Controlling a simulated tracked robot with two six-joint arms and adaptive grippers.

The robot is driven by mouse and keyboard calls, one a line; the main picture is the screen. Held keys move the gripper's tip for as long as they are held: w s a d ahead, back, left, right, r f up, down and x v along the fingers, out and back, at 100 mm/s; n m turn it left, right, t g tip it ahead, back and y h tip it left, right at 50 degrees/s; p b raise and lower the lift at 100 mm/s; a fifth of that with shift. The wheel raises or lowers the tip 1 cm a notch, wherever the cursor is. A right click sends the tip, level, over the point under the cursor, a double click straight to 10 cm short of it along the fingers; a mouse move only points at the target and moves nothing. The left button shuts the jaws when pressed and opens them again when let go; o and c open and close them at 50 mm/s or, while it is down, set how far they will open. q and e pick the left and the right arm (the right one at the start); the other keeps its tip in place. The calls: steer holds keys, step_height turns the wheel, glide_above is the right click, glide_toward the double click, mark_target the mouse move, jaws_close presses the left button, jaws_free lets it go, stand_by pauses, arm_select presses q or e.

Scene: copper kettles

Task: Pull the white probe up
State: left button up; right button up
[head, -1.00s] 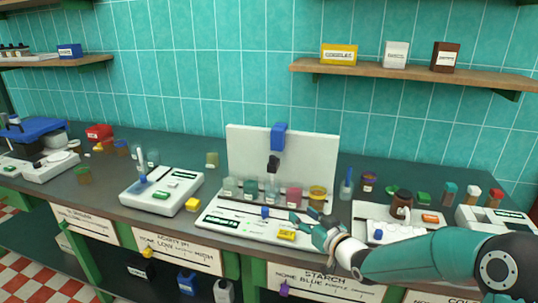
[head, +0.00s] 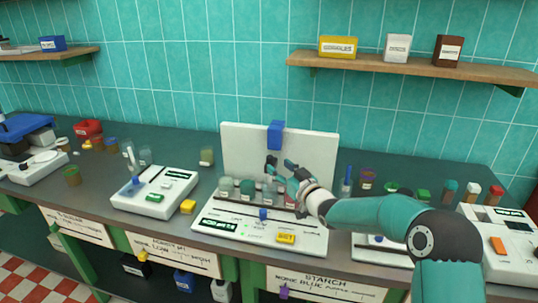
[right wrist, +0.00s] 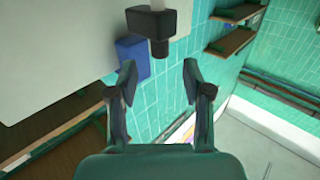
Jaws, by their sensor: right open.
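My right gripper (head: 281,168) is open and empty, in front of the white panel of the central station. In the right wrist view its two fingers (right wrist: 159,78) stand apart, with a dark block (right wrist: 158,22) just beyond the tips. A short pale rod (right wrist: 157,4) shows at that block and is cut off by the top edge; it may be the white probe. A blue block (head: 275,134) sits at the panel's top. Another thin pale rod (head: 130,154) stands tilted on the left device. Which rod is the probe I cannot tell. My left gripper is out of view.
Several jars, one of them green (head: 247,188), stand in a row below my right gripper. The white panel (head: 240,145) is close behind it. A wooden shelf (head: 420,67) holds boxes at upper right. A yellow button (head: 285,238) is on the station's front.

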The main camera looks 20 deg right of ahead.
mark_target(272, 160)
steer(key=p+x, duration=0.2)
steer(key=x, duration=0.4)
steer(key=shift+w+a, duration=0.1)
steer(key=shift+w, duration=0.2)
steer(key=c, duration=0.9)
jaws_close()
steer(key=shift+r, duration=0.1)
